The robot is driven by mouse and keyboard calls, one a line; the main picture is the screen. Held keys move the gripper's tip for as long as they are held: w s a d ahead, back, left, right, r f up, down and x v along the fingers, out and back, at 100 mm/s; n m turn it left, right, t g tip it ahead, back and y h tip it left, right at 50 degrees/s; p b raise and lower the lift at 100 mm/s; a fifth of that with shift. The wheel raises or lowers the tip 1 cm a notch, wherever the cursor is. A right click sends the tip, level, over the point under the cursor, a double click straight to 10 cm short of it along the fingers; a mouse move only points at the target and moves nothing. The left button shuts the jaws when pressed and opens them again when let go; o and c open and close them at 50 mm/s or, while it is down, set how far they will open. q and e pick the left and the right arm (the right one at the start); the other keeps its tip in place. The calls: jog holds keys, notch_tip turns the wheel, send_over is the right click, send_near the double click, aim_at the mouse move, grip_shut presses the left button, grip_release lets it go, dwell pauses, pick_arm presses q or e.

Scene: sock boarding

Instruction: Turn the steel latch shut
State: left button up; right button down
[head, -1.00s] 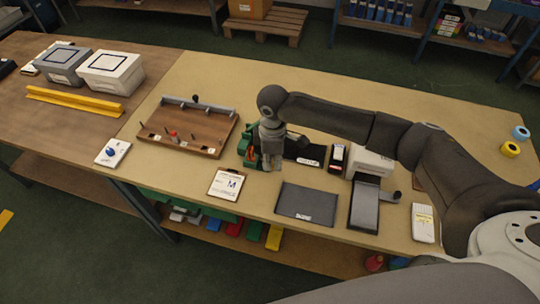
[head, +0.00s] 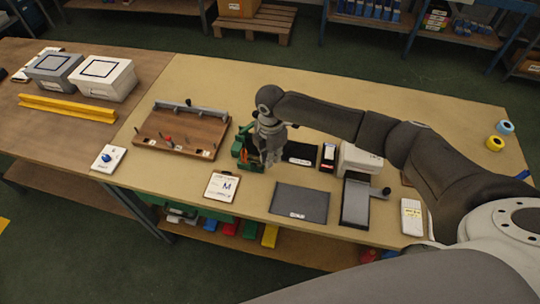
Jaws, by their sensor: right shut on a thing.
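My right gripper (head: 268,158) points down at the green fixture (head: 242,152) near the middle of the table. It is shut on a small part there, which I take to be the steel latch. The latch itself is hidden behind the fingers and too small to make out, so I cannot tell its angle. The green fixture shows mainly to the left of the gripper and is partly covered by it. My left gripper is not in view.
Left of the fixture is a wooden board (head: 177,150) with pegs. To the right are a black labelled item (head: 300,153), a white machine (head: 360,160) and a black plate (head: 357,203). A clipboard (head: 221,187) and dark mat (head: 300,203) lie in front. The table's back is clear.

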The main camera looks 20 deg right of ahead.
dwell(0.5)
jog(key=c, duration=1.4)
grip_release()
notch_tip(320, 180, up, 12)
jog(key=shift+r, duration=0.1)
